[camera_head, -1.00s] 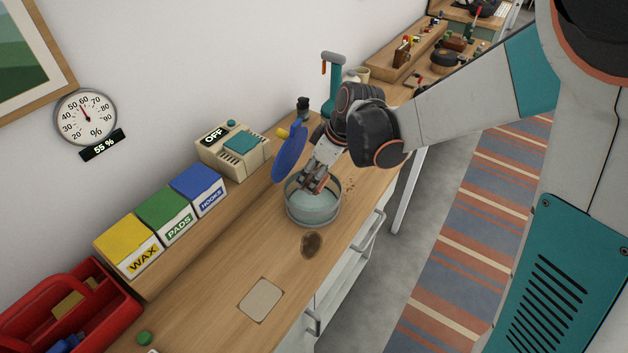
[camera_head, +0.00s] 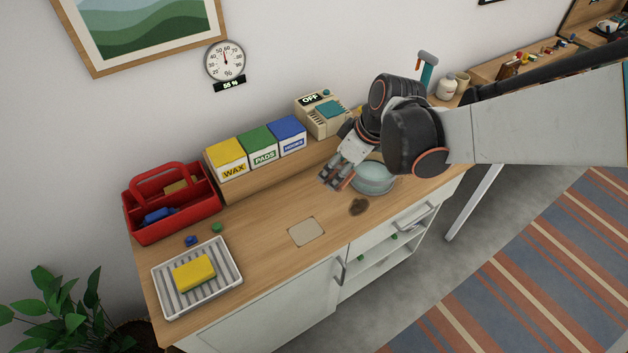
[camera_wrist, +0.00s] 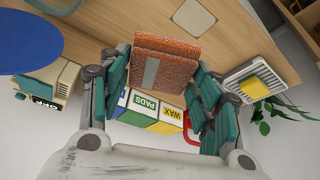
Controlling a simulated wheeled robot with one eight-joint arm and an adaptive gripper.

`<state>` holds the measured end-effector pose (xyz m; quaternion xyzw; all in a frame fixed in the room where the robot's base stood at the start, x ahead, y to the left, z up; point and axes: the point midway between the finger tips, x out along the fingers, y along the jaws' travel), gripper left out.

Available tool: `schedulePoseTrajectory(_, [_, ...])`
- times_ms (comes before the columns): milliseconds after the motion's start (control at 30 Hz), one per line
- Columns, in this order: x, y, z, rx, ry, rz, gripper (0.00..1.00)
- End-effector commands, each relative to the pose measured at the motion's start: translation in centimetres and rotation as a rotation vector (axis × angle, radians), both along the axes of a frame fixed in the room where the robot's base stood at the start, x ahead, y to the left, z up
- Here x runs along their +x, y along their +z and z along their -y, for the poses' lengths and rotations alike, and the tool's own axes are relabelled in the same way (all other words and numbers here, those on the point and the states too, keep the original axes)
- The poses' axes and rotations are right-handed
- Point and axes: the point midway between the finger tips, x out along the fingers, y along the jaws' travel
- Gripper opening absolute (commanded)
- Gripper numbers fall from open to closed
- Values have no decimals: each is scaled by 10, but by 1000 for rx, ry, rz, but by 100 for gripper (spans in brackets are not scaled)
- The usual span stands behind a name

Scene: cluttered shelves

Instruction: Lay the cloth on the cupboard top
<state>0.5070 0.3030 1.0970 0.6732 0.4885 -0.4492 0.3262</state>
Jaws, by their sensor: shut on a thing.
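My gripper (camera_head: 337,178) is over the wooden cupboard top (camera_head: 265,240), just left of the bowl. In the wrist view, my gripper (camera_wrist: 160,85) is shut on a rust-brown folded cloth (camera_wrist: 172,62) with a grey patch. The cloth sticks out between the fingers; in the head view it is hard to make out among the fingertips. The pale blue-grey bowl (camera_head: 373,180) stands on the cupboard top. A dark brown stain (camera_head: 358,207) and a flat beige square (camera_head: 306,231) lie in front of it.
A red caddy (camera_head: 170,205), a yellow WAX box (camera_head: 228,160), green and blue boxes and an OFF device (camera_head: 322,115) line the back. A white striped tray (camera_head: 197,280) holds a yellow sponge (camera_head: 194,272). The middle of the top is mostly clear.

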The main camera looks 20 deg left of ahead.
Motion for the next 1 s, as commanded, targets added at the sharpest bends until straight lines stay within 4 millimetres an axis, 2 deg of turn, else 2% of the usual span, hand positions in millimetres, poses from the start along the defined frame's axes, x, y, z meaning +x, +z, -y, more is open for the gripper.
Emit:
schedulePoseTrajectory(33, [-1,-16,-2,0,4,0,36])
schedulePoseTrajectory(100, [-1,-33,-2,0,4,1,36])
schedulePoseTrajectory(600, [0,-132,-1,0,2,0,36])
schedulePoseTrajectory(1000, [0,-159,-1,0,1,0,36])
